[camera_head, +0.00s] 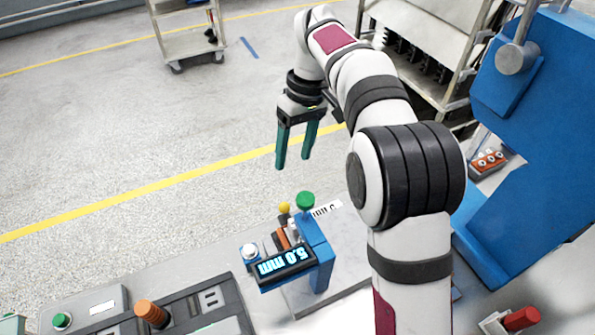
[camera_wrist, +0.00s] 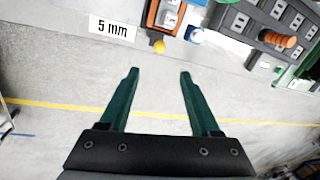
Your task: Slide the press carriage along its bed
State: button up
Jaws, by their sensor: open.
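My gripper (camera_head: 293,163) is open and empty, its two green fingers pointing down over the open floor, behind and above the bench. It also shows open in the wrist view (camera_wrist: 159,72), with nothing between the fingers. A small blue fixture (camera_head: 318,258) with a green knob (camera_head: 305,200), a yellow ball knob (camera_head: 284,208) and a display (camera_head: 286,268) reading 5.0 mm upside down stands on the bench, apart from my gripper. A large blue press-like frame (camera_head: 515,90) stands at the right, partly hidden by my arm. I cannot tell which part is the press carriage.
A control panel with an orange-brown handle (camera_head: 150,313) and a green button (camera_head: 62,320) sits at lower left. A red knob (camera_head: 522,318) is at lower right. A "5 mm" label (camera_wrist: 113,28) shows in the wrist view. A wheeled cart (camera_head: 187,35) stands on otherwise clear floor.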

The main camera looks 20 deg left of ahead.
aim_at(285, 203)
jog(key=f, duration=0.4)
jog(key=s+a+f, duration=0.1)
jog(key=f, duration=0.4)
jog(key=s+f, duration=0.1)
jog(key=f, duration=0.4)
jog(key=shift+s+a, duration=0.15)
jog(key=shift+a, duration=0.05)
grip_shut()
dwell(0.6)
